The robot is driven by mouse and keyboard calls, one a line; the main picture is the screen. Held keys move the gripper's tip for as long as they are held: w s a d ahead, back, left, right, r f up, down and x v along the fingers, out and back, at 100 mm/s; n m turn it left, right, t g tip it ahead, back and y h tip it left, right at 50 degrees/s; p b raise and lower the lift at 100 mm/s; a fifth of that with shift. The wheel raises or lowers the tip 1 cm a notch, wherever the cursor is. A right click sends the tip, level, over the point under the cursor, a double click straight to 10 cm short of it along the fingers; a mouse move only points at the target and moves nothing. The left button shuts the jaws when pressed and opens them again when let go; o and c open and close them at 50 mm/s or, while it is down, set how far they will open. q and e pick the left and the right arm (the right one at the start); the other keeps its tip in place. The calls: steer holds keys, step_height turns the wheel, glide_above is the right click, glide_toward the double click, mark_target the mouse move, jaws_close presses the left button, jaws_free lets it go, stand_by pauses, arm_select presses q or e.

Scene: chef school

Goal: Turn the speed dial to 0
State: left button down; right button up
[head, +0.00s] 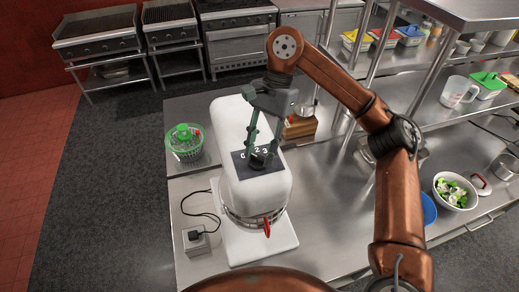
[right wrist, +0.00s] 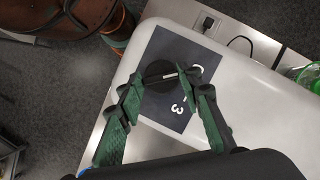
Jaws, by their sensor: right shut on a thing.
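The white stand mixer (head: 268,191) stands on the steel counter, with a dark panel (head: 239,163) on top of its head. In the head view, white numbers show on the panel, partly covered by my fingers. The round black speed dial (right wrist: 159,75) sits on the dark panel (right wrist: 165,42) in the right wrist view, with a white mark on it. My right gripper (head: 260,158) reaches down from above. Its green fingers (right wrist: 159,86) are shut on the dial, one on each side. A finger hides some numbers, so I cannot tell which number the mark points to. My left gripper is not in view.
A green-lidded salad spinner (head: 185,143) stands left of the mixer. A power socket box (head: 196,241) with a black cable is at the front left. Right of the mixer the counter (head: 325,205) is mostly clear. A bowl of vegetables (head: 455,191) stands far right, below shelving.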

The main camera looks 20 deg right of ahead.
stand_by(0.3)
steer(key=o, duration=1.2)
steer(key=shift+c, duration=0.2)
steer(key=v, duration=1.2)
steer(key=shift+d, duration=0.1)
